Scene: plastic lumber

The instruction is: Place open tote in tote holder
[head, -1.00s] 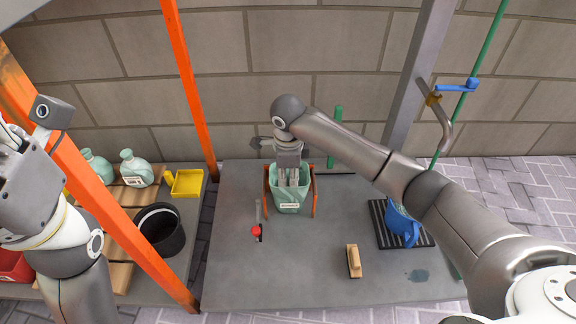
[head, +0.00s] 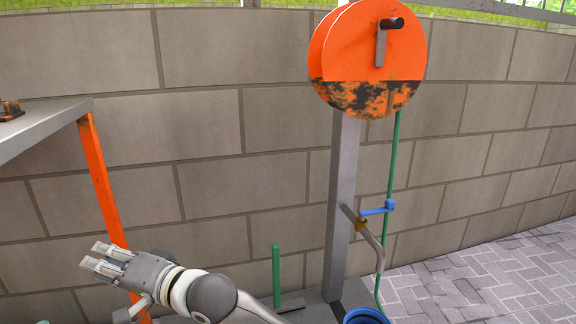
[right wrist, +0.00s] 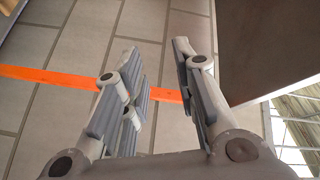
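My right gripper (head: 92,256) is raised at the lower left of the head view, its fingers pointing left. In the right wrist view (right wrist: 156,68) its fingers stand apart with nothing between them. The tote and the tote holder show in neither current view; the head view now looks higher, at the wall. My left gripper is not in view.
An orange post (head: 103,185) and a grey shelf (head: 45,128) stand at the left, close to the right gripper. An orange hose reel (head: 368,55) sits on a grey post (head: 342,190). A green upright rod (head: 276,275) and blue container (head: 366,316) are below. Block wall behind.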

